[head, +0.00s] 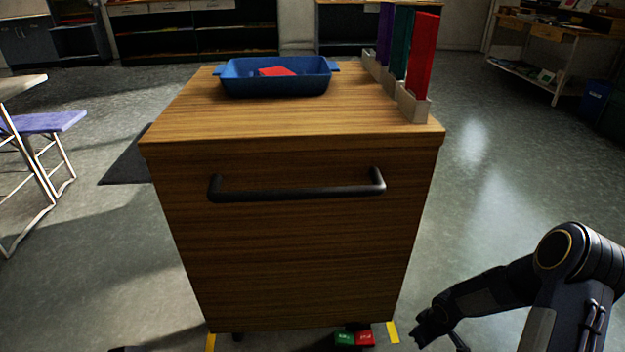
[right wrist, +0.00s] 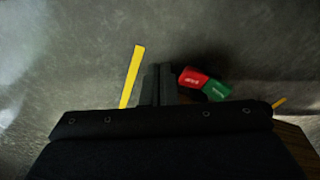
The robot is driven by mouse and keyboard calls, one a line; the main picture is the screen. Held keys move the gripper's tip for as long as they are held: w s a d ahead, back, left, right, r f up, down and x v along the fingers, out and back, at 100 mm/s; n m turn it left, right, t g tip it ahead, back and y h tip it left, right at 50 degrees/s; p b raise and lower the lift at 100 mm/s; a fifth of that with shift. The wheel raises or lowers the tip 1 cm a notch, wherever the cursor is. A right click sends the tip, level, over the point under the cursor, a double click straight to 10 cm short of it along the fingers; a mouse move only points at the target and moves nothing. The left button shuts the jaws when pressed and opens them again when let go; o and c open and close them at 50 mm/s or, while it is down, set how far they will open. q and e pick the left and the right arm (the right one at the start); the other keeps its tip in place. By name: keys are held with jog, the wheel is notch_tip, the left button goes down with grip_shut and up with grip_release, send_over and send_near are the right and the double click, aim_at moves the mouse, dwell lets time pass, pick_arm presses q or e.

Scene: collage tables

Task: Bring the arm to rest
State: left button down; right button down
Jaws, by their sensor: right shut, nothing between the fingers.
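My right arm comes in from the right in the head view, bent and low beside the wooden cabinet (head: 290,255). Its gripper (head: 437,338) is near the floor at the bottom edge, right of the cabinet's front. In the right wrist view the right gripper (right wrist: 163,72) is shut and empty, its fingers together above the grey floor. My left gripper cannot be made out in these views.
A blue tray (head: 245,88) with a red item (head: 277,72) and upright coloured boards (head: 422,55) in a holder stand on the cabinet. Red (right wrist: 192,78) and green (right wrist: 216,91) blocks lie beneath its front, near yellow floor tape (right wrist: 132,76). Floor to the right is open.

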jog(key=s+r+m+t, duration=0.1)
jog(key=s+r+m, duration=0.1)
jog(key=r, duration=0.8)
jog(key=s+r+m, duration=0.2)
jog(key=s+r, duration=0.1)
jog(key=r, duration=0.7)
jog(key=s+a+r+m+t+y, duration=0.2)
jog(key=s+a+r, duration=0.3)
jog(key=s, duration=0.4)
jog(key=s+a+r+m+t+y, duration=0.1)
jog(key=s+a+r+m, duration=0.1)
jog(key=s+a+r, duration=0.4)
notch_tip(320, 180, up, 38)
jog(key=s+d+p, duration=0.2)
jog(key=p, duration=3.4)
jog(key=shift+s+f, duration=0.25)
jog(key=shift+d, duration=0.1)
